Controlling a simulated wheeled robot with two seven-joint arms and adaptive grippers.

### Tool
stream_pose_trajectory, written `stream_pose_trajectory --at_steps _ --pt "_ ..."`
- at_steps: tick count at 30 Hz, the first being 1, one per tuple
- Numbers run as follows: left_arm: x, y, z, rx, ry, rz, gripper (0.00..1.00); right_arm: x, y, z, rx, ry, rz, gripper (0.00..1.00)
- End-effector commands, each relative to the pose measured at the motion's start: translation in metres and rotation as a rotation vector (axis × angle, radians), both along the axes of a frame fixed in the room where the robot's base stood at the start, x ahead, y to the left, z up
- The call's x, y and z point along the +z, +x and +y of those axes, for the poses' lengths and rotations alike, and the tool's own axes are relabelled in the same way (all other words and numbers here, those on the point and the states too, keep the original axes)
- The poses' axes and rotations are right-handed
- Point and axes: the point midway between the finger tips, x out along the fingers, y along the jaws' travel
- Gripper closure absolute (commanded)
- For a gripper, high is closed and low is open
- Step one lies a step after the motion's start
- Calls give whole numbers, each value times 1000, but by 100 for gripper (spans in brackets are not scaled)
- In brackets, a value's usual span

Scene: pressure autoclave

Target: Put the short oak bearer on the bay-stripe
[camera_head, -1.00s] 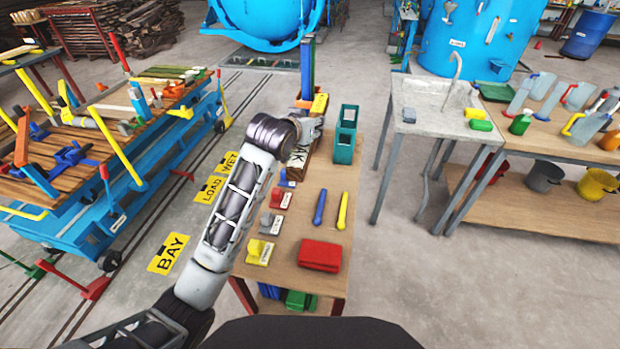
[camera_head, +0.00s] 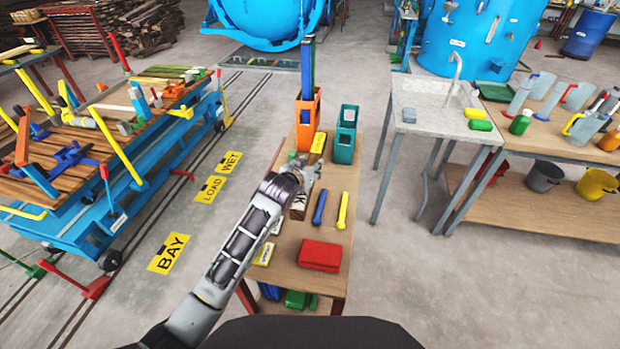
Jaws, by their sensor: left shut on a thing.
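The short oak bearer (camera_head: 299,205) is a wooden bar with a yellow end (camera_head: 319,143) and black lettering, partly legible as "K". My left gripper (camera_head: 309,174) is shut on it near its middle and covers part of it, over the bench. I cannot tell whether the bar touches the bench top. The bay-stripe (camera_head: 169,253) is a yellow floor marking reading "BAY", left of the bench beside the rails. The gripper and bar are well to its right. My right gripper is not in view.
The bench (camera_head: 290,250) also holds an orange holder (camera_head: 317,110), a teal holder (camera_head: 346,135), a blue tool (camera_head: 320,207), a yellow tool (camera_head: 343,210) and a red folded cloth (camera_head: 320,254). LOAD (camera_head: 210,189) and WET (camera_head: 230,162) markings lie beyond BAY. A blue trolley (camera_head: 80,240) stands left.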

Motion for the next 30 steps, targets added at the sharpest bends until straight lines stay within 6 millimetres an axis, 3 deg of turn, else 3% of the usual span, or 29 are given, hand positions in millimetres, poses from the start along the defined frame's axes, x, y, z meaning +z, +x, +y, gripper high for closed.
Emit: stream_pose_trajectory --at_steps 16,30 --pt "-9 0 0 0 -1 -4 100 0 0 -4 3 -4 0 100" --pt "-49 0 -1 -1 -1 -3 100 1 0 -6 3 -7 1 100"
